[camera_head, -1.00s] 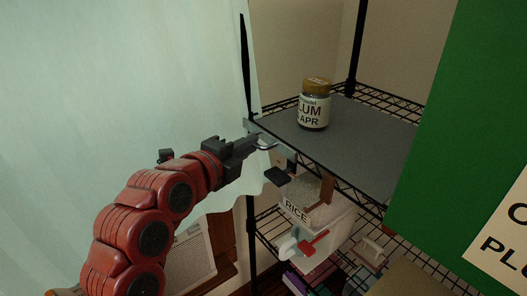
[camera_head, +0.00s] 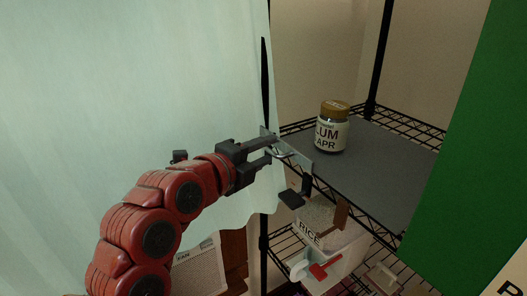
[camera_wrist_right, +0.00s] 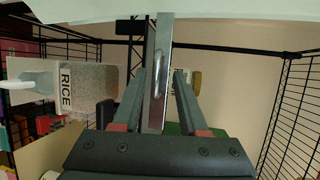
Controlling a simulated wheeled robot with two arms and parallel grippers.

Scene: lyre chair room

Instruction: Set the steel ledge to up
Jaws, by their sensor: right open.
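The steel ledge (camera_head: 298,160) is a shiny metal strip at the near left corner of the grey shelf (camera_head: 385,165). In the wrist view the ledge (camera_wrist_right: 157,80) is a long bright bar with a slot-like mark, standing upright in the picture. My right gripper (camera_head: 272,150) is at the ledge's left end in the head view. Its jaws are open, and in the wrist view the ledge lies between the two fingers (camera_wrist_right: 160,82). I cannot tell whether either finger touches it. My left gripper is not in view.
A labelled jar (camera_head: 332,130) stands on the grey shelf. Below are a rice container (camera_head: 318,232) with a red-handled scoop and a black tab (camera_head: 293,199). A pale curtain (camera_head: 120,80) hangs at left. A green panel (camera_head: 460,150) blocks the right side.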

